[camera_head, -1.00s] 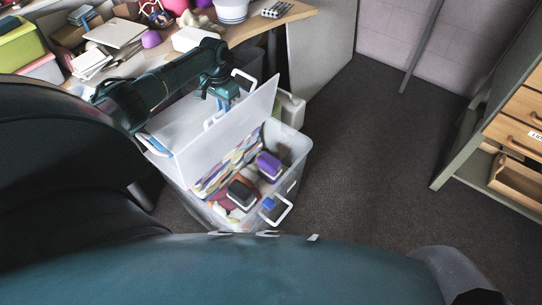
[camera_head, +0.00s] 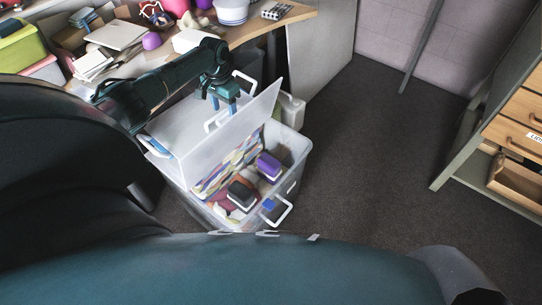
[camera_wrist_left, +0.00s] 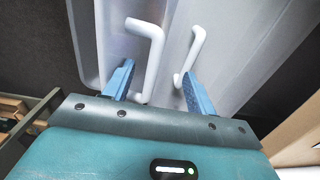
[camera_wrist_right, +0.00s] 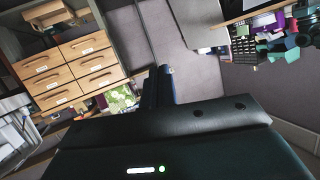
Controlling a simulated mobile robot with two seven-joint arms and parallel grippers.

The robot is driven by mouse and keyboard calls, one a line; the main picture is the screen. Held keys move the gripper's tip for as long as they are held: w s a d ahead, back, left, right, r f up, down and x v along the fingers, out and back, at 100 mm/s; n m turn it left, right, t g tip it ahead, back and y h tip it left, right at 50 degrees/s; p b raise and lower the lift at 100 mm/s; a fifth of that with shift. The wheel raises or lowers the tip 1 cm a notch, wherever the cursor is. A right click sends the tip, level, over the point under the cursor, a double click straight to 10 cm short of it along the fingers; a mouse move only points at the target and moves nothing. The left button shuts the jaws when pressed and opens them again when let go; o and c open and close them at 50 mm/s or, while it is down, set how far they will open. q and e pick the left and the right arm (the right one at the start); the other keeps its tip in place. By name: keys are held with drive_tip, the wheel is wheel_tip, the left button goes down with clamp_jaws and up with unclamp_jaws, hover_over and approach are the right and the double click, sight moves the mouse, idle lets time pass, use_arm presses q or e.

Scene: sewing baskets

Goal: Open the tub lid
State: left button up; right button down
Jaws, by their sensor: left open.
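The clear plastic tub (camera_head: 292,168) stands on the floor beside the desk, with patterned fabric and dark and purple items inside. A translucent lid panel (camera_head: 235,130) stands tilted up across the tub, leaving its right part uncovered. The panel also shows in the left wrist view (camera_wrist_left: 235,50). White handles are on the lid and tub. My left gripper (camera_head: 226,104) is behind the raised panel, open, by a white handle. In the left wrist view its blue fingers (camera_wrist_left: 159,88) are apart near two white handles (camera_wrist_left: 150,60). My right gripper (camera_wrist_right: 164,80) has its fingers together, empty, away from the tub.
A cluttered desk (camera_head: 290,14) with boxes, books and a striped bowl (camera_head: 232,11) is behind the tub. A wooden drawer unit (camera_head: 518,108) stands at the right. The dark carpet (camera_head: 370,160) between them is clear.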

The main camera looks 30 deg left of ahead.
drive_tip(key=a+g+p, duration=0.1)
drive_tip(key=p, duration=0.2)
drive_tip(key=w+a+g+p, duration=0.1)
drive_tip(key=p, duration=0.3)
drive_tip(key=shift+w+r+n, duration=0.1)
drive_tip(key=shift+r+n, duration=0.05)
drive_tip(key=shift+n, duration=0.15)
idle(0.5)
